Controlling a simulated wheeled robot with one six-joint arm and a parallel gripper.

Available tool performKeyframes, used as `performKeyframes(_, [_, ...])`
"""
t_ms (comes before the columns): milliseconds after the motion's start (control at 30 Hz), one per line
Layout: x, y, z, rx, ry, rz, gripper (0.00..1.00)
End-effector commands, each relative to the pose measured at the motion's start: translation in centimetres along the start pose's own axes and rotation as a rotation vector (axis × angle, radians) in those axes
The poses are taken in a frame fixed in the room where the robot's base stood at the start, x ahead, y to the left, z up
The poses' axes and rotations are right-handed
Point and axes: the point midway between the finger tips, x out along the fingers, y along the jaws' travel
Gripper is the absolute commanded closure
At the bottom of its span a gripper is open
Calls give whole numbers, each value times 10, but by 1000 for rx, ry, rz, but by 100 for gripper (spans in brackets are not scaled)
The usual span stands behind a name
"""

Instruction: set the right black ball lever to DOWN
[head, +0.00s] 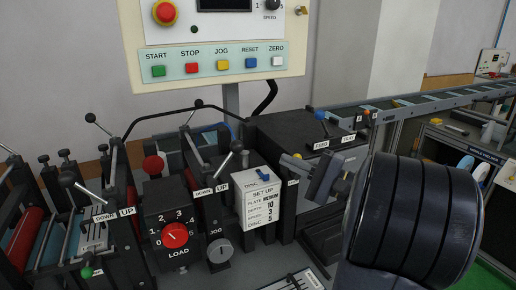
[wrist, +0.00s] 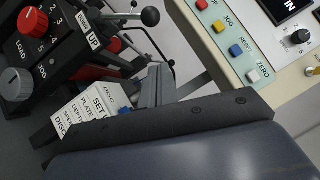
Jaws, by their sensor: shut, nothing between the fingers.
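The right black ball lever (head: 237,146) stands on the station left of my gripper. Its ball leans up and to the right, toward the UP side of its DOWN/UP label (head: 211,189). In the wrist view the black ball (wrist: 150,17) shows at the top, with the label (wrist: 89,31) to its left. My gripper (head: 288,160) is to the right of the lever, apart from it, above and right of the set-up card box. It is shut and empty. In the wrist view the gripper's narrow grey end (wrist: 157,80) shows behind its dark body, which hides the lower scene.
Another black ball lever (head: 66,179) with a DOWN/UP label stands at the left. A red LOAD dial (head: 175,235) and grey JOG knob (head: 220,250) sit near the right lever. The set-up card box (head: 262,203) stands between lever and gripper. A button panel (head: 215,60) is above.

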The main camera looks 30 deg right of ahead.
Motion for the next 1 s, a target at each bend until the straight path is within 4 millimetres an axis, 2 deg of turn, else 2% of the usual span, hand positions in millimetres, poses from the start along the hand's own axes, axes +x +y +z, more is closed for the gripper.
performKeyframes(100, [24, -2, 2, 2, -5, 2, 100])
performKeyframes(267, [52, -2, 2, 3, -4, 2, 100])
performKeyframes(400, [66, -2, 18, 2, -2, 2, 100])
performKeyframes(600, [76, 0, 28, 2, 0, 2, 100])
performKeyframes(1000, [76, 1, 29, 0, 0, 3, 100])
